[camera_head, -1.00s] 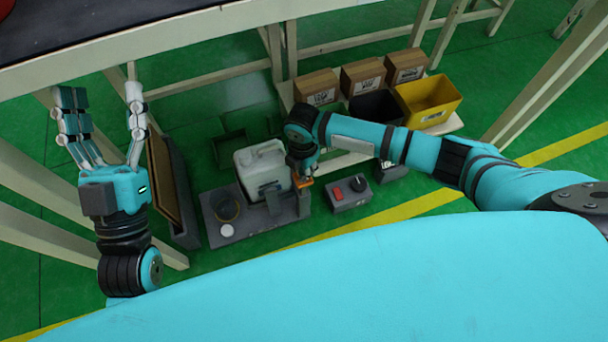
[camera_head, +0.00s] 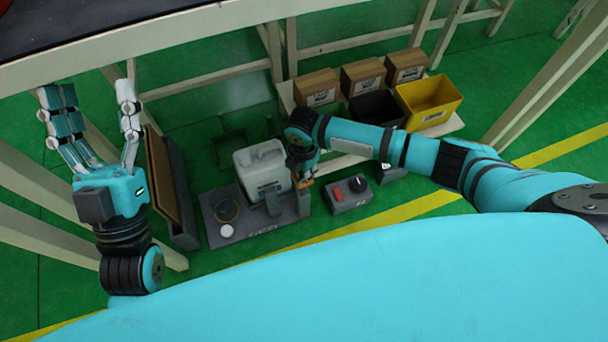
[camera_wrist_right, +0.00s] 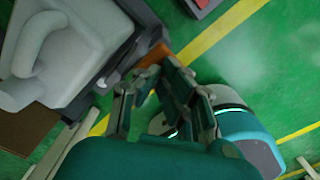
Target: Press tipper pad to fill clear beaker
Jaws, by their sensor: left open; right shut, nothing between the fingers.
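A white jug (camera_head: 258,172) sits on the tipper stand, whose grey base plate (camera_head: 262,229) rests on the floor; the jug also shows in the right wrist view (camera_wrist_right: 60,50). The clear beaker (camera_head: 227,208) stands at the left of the plate and looks empty, though it is small. The orange tipper pad (camera_head: 306,183) is at the right of the jug. My right gripper (camera_head: 303,176) is shut and empty right at the pad; its fingertips in the right wrist view (camera_wrist_right: 150,76) are close beside the pad (camera_wrist_right: 153,54). Contact cannot be told. My left gripper (camera_head: 88,98) is open and empty, far left.
A grey box with a red switch (camera_head: 337,193) and black knob stands right of the stand. A brown-faced panel (camera_head: 166,175) leans left of it. Cartons (camera_head: 362,77), a black bin (camera_head: 377,108) and a yellow bin (camera_head: 428,103) stand on a low shelf. A table edge (camera_head: 190,66) crosses above.

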